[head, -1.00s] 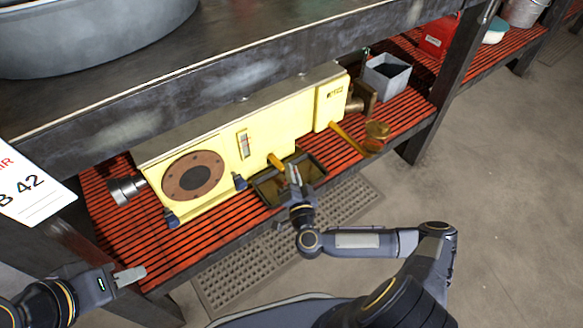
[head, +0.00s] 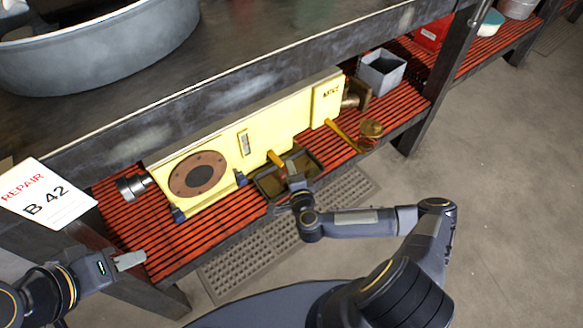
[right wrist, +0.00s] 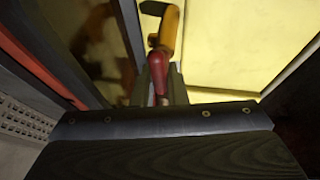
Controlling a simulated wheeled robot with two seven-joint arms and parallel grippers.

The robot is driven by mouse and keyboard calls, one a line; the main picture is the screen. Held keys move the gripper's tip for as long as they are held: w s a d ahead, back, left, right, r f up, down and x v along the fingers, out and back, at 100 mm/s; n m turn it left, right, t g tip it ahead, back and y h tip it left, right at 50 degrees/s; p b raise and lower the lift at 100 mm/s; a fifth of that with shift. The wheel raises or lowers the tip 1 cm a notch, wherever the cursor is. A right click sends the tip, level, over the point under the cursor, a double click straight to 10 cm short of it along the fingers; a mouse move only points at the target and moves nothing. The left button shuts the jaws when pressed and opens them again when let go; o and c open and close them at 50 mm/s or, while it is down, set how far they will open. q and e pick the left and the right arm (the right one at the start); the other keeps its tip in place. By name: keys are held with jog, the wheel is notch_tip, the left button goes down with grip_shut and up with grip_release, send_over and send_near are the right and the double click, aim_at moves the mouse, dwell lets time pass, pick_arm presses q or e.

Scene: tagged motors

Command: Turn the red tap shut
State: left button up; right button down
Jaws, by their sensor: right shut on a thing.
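The red tap (right wrist: 157,66) shows in the right wrist view as a red handle below a yellow-orange spout (right wrist: 168,32). In the head view the spout (head: 276,158) sticks out low on the front of the yellow housing (head: 222,152). My right gripper (head: 292,170) is at the tap, above the dark tray; in the right wrist view its fingers (right wrist: 159,82) are shut on the red handle. In the head view the gripper hides the handle. My left gripper (head: 130,260) is at the lower left, away from the housing; its finger gap is not clear.
A dark drip tray (head: 312,165) lies under the tap on the red slatted shelf (head: 150,235). The bench top overhangs the housing. A repair label (head: 45,195) hangs at the left.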

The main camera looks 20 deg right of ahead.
jog(key=shift+d, duration=0.1)
dwell(0.4)
jog(key=c, duration=1.5)
grip_release()
jog(key=s, duration=0.2)
jog(key=s+r+p, duration=0.1)
jog(key=s, duration=0.4)
jog(key=shift+s+a+r+p, duration=0.2)
jog(key=shift+s+a+p, duration=0.05)
jog(key=shift+s+p, duration=0.1)
